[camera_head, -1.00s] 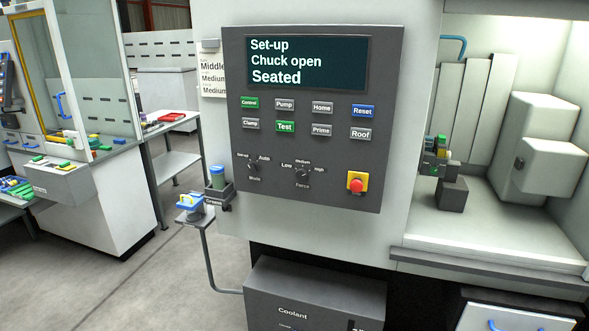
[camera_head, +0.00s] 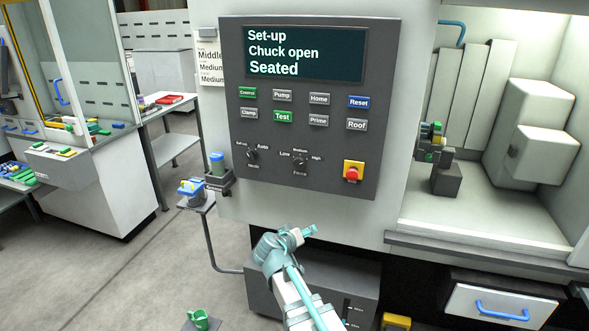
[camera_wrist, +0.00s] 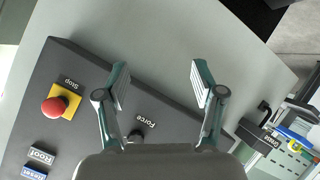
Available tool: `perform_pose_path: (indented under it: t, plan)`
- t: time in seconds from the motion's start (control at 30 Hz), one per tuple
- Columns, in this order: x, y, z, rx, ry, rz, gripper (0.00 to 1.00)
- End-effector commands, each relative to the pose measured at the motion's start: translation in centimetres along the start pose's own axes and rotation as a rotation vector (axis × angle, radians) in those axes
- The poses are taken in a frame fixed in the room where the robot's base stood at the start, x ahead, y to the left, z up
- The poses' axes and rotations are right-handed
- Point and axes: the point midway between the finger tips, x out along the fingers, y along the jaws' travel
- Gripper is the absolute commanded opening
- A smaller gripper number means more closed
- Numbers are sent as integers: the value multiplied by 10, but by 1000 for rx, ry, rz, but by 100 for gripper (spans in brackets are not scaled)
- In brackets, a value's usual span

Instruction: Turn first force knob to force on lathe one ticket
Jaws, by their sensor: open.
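The force knob (camera_head: 300,161) is a small dark dial on the lathe's control panel (camera_head: 232,130), with Low, Medium and High printed around it. Its pointer is too small to read surely. In the wrist view the knob (camera_wrist: 136,137) shows beside the word Force, partly hidden by my gripper's body. The ticket (camera_head: 210,62) hangs left of the panel; it reads Middle, Medium, Medium, with its left part cut off. My gripper (camera_head: 300,233) is below the panel, apart from the knob. In the wrist view its fingers (camera_wrist: 160,78) are spread, with nothing between them.
The mode knob (camera_head: 252,154) sits left of the force knob. The red stop button (camera_head: 352,172) is to its right, also seen in the wrist view (camera_wrist: 54,107). Buttons and a screen (camera_head: 305,52) reading Set-up, Chuck open, Seated are above. A small holder (camera_head: 219,181) juts out at left.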

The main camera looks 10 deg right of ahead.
Motion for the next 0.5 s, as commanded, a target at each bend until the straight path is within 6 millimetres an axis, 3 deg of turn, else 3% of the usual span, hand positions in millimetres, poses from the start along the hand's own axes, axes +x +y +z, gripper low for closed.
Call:
perform_pose_path:
  t: [0.03, 0.1, 0.2, 0.33, 0.5]
  plan:
    - [-10, 14, -40, 36, 81, 31, 68]
    - [-24, 32, -84, 85, 192, 72, 68]
    - [-39, 52, -130, 148, 332, 117, 68]
    - [-46, 56, -155, 203, 448, 129, 68]
    - [-50, 55, -163, 283, 498, 99, 68]
